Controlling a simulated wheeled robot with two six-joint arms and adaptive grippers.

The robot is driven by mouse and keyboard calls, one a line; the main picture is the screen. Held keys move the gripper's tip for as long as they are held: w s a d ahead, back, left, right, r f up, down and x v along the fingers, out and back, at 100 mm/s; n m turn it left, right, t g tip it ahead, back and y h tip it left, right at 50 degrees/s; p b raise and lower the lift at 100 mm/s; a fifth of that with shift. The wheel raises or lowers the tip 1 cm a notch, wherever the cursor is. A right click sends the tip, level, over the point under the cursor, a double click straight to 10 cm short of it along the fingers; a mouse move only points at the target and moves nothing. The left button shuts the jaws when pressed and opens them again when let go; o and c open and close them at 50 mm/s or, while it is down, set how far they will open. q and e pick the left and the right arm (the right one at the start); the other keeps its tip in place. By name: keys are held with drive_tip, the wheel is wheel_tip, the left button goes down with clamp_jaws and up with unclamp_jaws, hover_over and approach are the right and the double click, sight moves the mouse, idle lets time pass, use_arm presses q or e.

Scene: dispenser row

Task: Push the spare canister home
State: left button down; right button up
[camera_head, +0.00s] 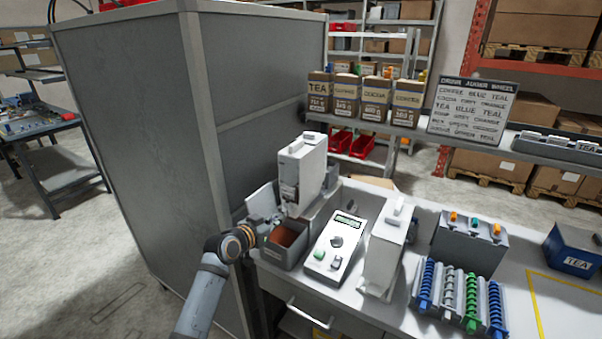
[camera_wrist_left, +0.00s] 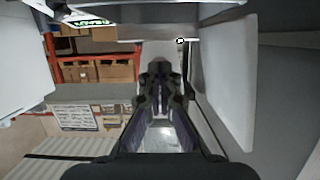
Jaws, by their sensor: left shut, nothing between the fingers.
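A tall white canister (camera_head: 303,165) stands upright in a grey dispenser body at the back left of the bench. A second white canister (camera_head: 388,250) stands on the bench farther right; I cannot tell which one is the spare. My left gripper (camera_head: 272,219) is at the near left side of the dispenser, beside a pale open panel (camera_head: 261,199). In the left wrist view the gripper (camera_wrist_left: 160,75) is shut and empty, with a pale panel (camera_wrist_left: 225,85) close on its right. Contact between fingers and canister is hidden. My right gripper is out of view.
An open bin with brown contents (camera_head: 287,236) sits below the dispenser. A white keypad scale (camera_head: 335,247) stands beside it. Coiled augers (camera_head: 460,295), a grey box (camera_head: 468,243) and a blue TEA box (camera_head: 574,252) are at right. A tall grey cabinet (camera_head: 150,130) stands close on the left.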

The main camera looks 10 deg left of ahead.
use_arm(q)
drive_tip(key=shift+w+d+b, duration=0.3)
drive_tip(key=shift+w+d, duration=0.05)
drive_tip(key=shift+w, duration=0.55)
drive_tip(key=s+a+f+n+g+y+p, duration=0.1)
drive_tip(key=s+a+f+g+y, duration=0.2)
drive_tip(key=s, duration=1)
drive_tip(key=s+a+f+n+g+y+p, duration=0.1)
drive_tip(key=s+f+g, duration=0.4)
drive_tip(key=s, duration=0.8)
drive_tip(key=s+a+f+n+g+y+p, duration=0.15)
drive_tip(key=s+f, duration=0.35)
drive_tip(key=s, duration=0.8)
drive_tip(key=s+a+f+g, duration=0.1)
drive_tip(key=s+f, duration=0.1)
drive_tip(key=f, duration=1.2)
drive_tip(key=s+a+f+g, duration=0.1)
drive_tip(key=a+f, duration=0.1)
drive_tip(key=f, duration=1.2)
drive_tip(key=s+f+g+b, duration=0.1)
drive_tip(key=s+f, duration=1.3)
drive_tip(key=s, duration=0.3)
drive_tip(key=shift+s+a+f, duration=0.25)
drive_tip(key=shift+s+a, duration=0.1)
drive_tip(key=shift+s, duration=0.05)
